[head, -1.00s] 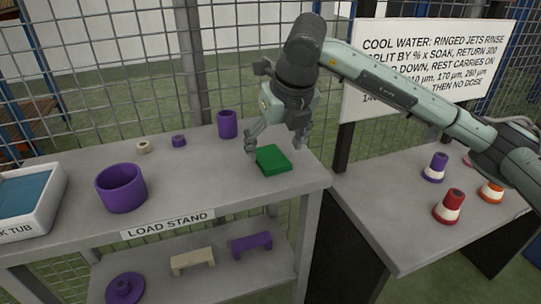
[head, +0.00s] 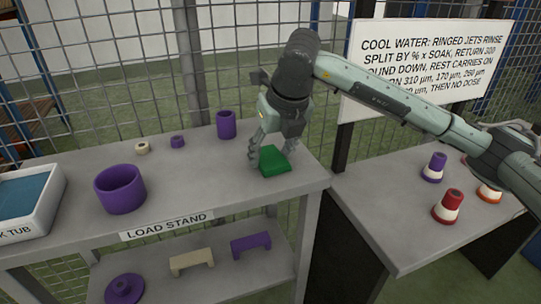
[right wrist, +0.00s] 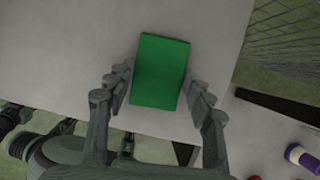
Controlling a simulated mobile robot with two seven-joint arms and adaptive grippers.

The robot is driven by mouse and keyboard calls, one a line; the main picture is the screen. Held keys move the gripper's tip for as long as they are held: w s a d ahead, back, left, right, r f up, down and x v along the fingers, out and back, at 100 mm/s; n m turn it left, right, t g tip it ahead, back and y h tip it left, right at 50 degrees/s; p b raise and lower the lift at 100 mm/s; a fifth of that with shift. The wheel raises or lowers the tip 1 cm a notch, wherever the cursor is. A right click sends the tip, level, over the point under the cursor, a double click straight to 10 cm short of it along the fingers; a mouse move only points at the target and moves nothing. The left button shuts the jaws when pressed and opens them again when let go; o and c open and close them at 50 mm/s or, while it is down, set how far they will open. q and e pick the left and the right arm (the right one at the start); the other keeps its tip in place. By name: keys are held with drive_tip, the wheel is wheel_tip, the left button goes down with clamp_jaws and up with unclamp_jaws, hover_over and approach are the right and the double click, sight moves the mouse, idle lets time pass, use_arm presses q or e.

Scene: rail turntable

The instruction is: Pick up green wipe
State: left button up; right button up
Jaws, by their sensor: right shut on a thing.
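The green wipe (head: 275,165) is a flat green block near the front right corner of the load stand's grey top (head: 221,183). My right gripper (head: 269,151) reaches down over it from above and is shut on it. In the right wrist view, the wipe (right wrist: 161,70) sits between the two fingers of the gripper (right wrist: 160,88), one along each long side. In the head view the wipe looks slightly tilted or bunched, and the fingers hide part of it. I cannot tell whether it is clear of the surface. My left gripper is not in view.
A purple cup (head: 226,125) stands behind the wipe. Left are a large purple ring (head: 120,190), small purple (head: 178,142) and cream (head: 142,148) rings, and a white tub (head: 48,205). A wire fence rises behind. A right-hand table (head: 400,215) holds several banded pieces.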

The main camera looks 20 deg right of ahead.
sight(271, 160)
drive_tip(key=shift+r, duration=0.15)
wheel_tip(271, 160, up, 4)
drive_tip(key=shift+s+a+r+b, duration=0.1)
drive_tip(key=shift+a+b, duration=0.05)
drive_tip(key=shift+b, duration=0.15)
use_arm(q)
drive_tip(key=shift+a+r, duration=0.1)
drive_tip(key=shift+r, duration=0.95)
use_arm(e)
drive_tip(key=s+a+r, duration=0.6)
drive_tip(key=s, duration=0.3)
drive_tip(key=shift+a+r, duration=0.25)
drive_tip(key=shift+a, duration=0.15)
